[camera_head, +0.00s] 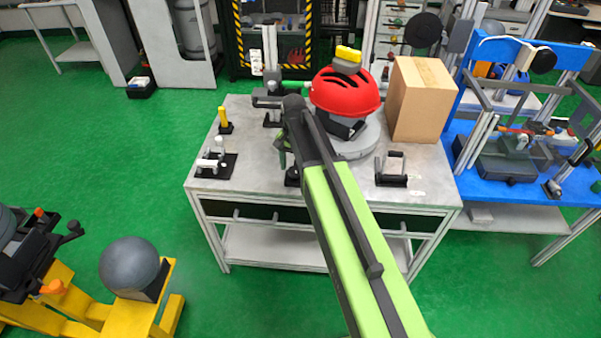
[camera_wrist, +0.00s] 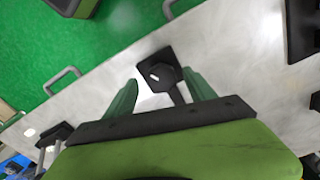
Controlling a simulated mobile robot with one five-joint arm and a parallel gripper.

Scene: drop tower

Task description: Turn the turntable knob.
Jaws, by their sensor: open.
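In the wrist view, a black knob (camera_wrist: 159,73) with an angular head and a small white mark sits on a dark square plate. My gripper (camera_wrist: 160,80) is open, with one green finger on each side of the knob. No contact shows, and I cannot tell how far above the knob the fingertips are. In the head view, my gripper (camera_head: 282,150) is low over the left-middle of the grey table, and my arm hides most of the knob area. The round grey turntable (camera_head: 360,147) is to its right, under a red helmet (camera_head: 346,92).
A cardboard box (camera_head: 422,100) stands right of the helmet. A bracket with a handle (camera_head: 391,181) is at the front right of the table (camera_head: 240,188). A yellow post (camera_head: 223,116) and a clamp-like fixture (camera_head: 213,164) stand at the left. A blue bench (camera_head: 520,184) adjoins at the right.

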